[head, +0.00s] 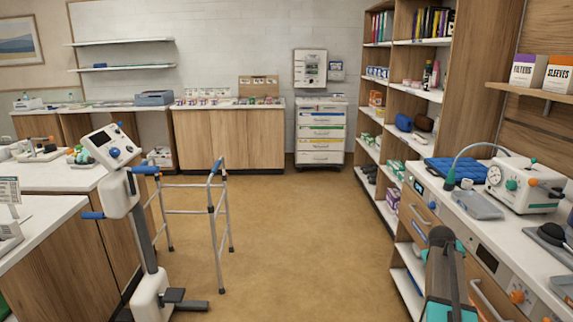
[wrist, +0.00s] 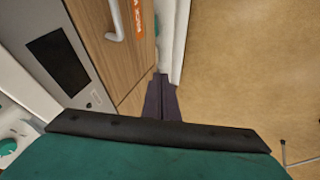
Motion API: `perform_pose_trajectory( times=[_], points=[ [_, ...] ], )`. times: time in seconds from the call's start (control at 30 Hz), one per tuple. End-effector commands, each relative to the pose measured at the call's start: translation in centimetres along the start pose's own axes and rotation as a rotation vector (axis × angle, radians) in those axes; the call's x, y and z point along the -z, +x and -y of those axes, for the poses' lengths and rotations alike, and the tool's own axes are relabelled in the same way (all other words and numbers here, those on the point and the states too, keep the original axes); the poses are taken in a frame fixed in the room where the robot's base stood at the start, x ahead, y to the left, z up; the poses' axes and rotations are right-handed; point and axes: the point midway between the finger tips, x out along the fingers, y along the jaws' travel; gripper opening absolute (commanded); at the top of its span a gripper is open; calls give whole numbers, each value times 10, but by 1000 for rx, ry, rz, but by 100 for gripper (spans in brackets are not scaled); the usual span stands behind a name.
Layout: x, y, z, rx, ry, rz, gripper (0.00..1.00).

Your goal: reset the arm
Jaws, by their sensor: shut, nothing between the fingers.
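My gripper (wrist: 163,82) shows in the wrist view as two dark fingers close together, with nothing between them. It points down past the edge of a wood-fronted cabinet (wrist: 130,60), with the tan floor to its right. I cannot tell whether the fingertips touch the cabinet. In the head view my grey and teal arm (head: 445,270) is at the lower right, in front of the right-hand counter. The fingers cannot be made out there.
The right counter (head: 437,187) carries a white device (head: 522,190) with a gauge, a clear tray (head: 477,204) and a blue pad (head: 455,170). A tall shelf (head: 403,110) stands behind it. A walker (head: 219,235) and a pedestal device (head: 148,245) stand left. The middle floor is clear.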

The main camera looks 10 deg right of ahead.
Motion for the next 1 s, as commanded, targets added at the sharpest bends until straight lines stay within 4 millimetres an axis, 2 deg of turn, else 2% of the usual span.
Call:
perform_pose_trajectory(
  times=[0.03, 0.17, 0.3, 0.47, 0.7, 1.0],
  points=[
    [-2, 8, 21, 16, -21, 9, 0],
    [-15, 26, 75, 56, -72, 37, 0],
    [-38, 43, 134, 101, -127, 70, 0],
    [-72, 58, 197, 152, -184, 112, 0],
    [-135, 71, 284, 228, -259, 188, 0],
    [-229, 72, 373, 312, -333, 300, 0]
  ],
)
